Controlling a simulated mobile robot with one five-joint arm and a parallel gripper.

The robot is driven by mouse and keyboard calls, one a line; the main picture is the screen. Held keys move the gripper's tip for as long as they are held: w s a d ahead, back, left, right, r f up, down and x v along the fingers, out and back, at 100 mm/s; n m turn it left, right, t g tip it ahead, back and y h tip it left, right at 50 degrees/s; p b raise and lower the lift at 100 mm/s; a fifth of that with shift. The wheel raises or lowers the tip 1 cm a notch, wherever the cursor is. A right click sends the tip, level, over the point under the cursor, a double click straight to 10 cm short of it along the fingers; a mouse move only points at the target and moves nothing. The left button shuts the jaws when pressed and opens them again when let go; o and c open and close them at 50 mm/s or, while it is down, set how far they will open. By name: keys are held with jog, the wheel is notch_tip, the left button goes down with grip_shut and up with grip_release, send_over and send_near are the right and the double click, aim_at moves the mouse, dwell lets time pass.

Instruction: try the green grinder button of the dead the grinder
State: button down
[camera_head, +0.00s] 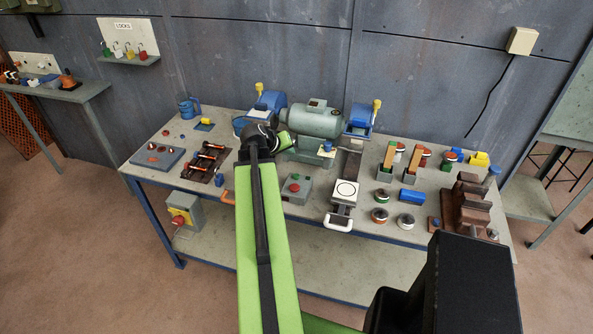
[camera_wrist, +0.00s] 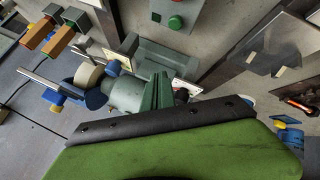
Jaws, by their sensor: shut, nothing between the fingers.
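The grinder (camera_head: 315,120) is a grey-green motor with blue wheel guards at both ends, at the back of the bench. It also shows in the wrist view (camera_wrist: 128,95). A grey button box (camera_head: 303,194) sits on the bench in front of it. The box has a green button (camera_head: 295,177) and a red button (camera_head: 294,188); the green button (camera_wrist: 175,22) is clear near the top of the wrist view. My gripper (camera_head: 284,141) is shut and empty, in front of the grinder's left part and behind the button box in the picture.
A plate with a white square (camera_head: 346,190) stands right of the button box. Blocks, round pieces and a brown vise (camera_head: 466,205) fill the bench's right. A yellow-and-red switch box (camera_head: 183,214) hangs below the bench.

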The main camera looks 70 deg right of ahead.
aim_at(295, 177)
jog(key=shift+s+d+r, duration=0.1)
jog(key=shift+s+d, duration=0.1)
jog(key=shift+s, duration=0.3)
jog(key=shift+s+d+r, duration=0.1)
jog(key=shift+s+d, duration=0.1)
jog(key=shift+s, duration=0.25)
jog(key=shift+f, duration=0.1)
notch_tip(295, 177, down, 9)
jog(key=b, duration=0.8)
jog(key=shift+b, duration=0.4)
dwell(0.7)
jog(key=shift+f+b, duration=0.25)
jog(key=shift+b, duration=0.15)
jog(key=shift+f+b, duration=0.5)
dwell(0.5)
jog(key=shift+r, duration=0.15)
jog(key=shift+r+p, duration=0.8)
jog(key=shift+p, duration=0.15)
